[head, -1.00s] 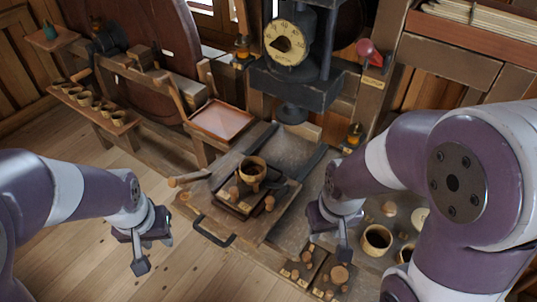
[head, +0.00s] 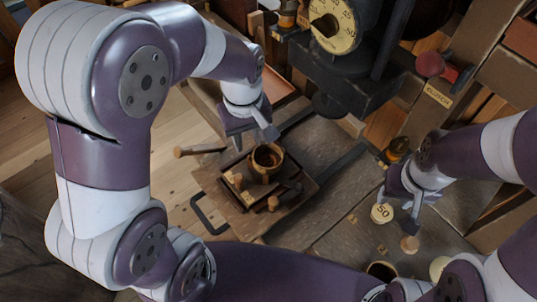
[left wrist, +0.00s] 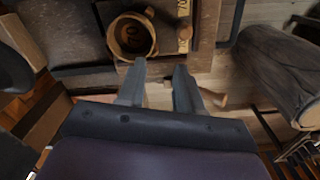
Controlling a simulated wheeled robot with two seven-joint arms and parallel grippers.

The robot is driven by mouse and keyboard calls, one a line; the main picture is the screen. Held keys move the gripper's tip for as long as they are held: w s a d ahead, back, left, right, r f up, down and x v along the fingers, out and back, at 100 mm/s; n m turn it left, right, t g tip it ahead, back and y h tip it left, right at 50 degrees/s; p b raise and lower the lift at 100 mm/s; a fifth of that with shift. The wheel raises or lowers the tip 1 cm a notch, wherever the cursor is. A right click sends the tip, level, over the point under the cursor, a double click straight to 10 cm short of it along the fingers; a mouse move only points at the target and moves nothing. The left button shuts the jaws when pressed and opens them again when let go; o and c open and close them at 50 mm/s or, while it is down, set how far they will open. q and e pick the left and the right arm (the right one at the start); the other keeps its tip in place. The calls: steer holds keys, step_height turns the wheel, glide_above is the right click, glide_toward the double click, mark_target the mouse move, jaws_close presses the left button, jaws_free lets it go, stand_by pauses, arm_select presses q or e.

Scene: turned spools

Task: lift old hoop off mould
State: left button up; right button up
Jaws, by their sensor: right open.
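A round wooden cup-like piece (head: 267,158) with a dark middle stands in a small dark tray (head: 240,199) on the wooden bench; it looks like the mould with the hoop, but I cannot tell hoop from mould. It also shows in the left wrist view (left wrist: 119,47), with a number inside. My left gripper (head: 262,136) is just behind it in the head view, apart from it. In the left wrist view its two fingers (left wrist: 158,80) stand apart with nothing between them. My right gripper (head: 402,207) is open, over the right of the bench beside a pale disc marked 50 (head: 381,213).
A press with a dial (head: 334,27) stands behind the tray. A wooden handle (head: 199,150) sticks out left of the tray and a black pull handle (head: 208,217) is in front. A peg (head: 409,244) and a cup (head: 382,271) lie near my right gripper.

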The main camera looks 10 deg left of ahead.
arm_select(q)
glide_above(255, 157)
steer(key=s, duration=0.2)
steer(key=f, duration=0.4)
steer(key=shift+d+f, duration=0.25)
steer(key=shift+d, duration=0.1)
steer(key=f, duration=0.2)
steer(key=f+p, duration=0.1)
steer(key=f, duration=0.1)
steer(key=shift+s+a+p, duration=0.1)
steer(key=shift+s+p, duration=0.2)
steer(key=shift+s, duration=0.1)
steer(key=shift+f, duration=0.35)
steer(key=shift+w+f, duration=0.1)
steer(key=shift+w, duration=0.1)
steer(key=c, duration=0.4)
jaws_close()
steer(key=shift+s, duration=0.15)
arm_select(e)
steer(key=shift+w+d+r, duration=0.25)
steer(key=shift+w+r, duration=0.15)
steer(key=shift+r, duration=0.3)
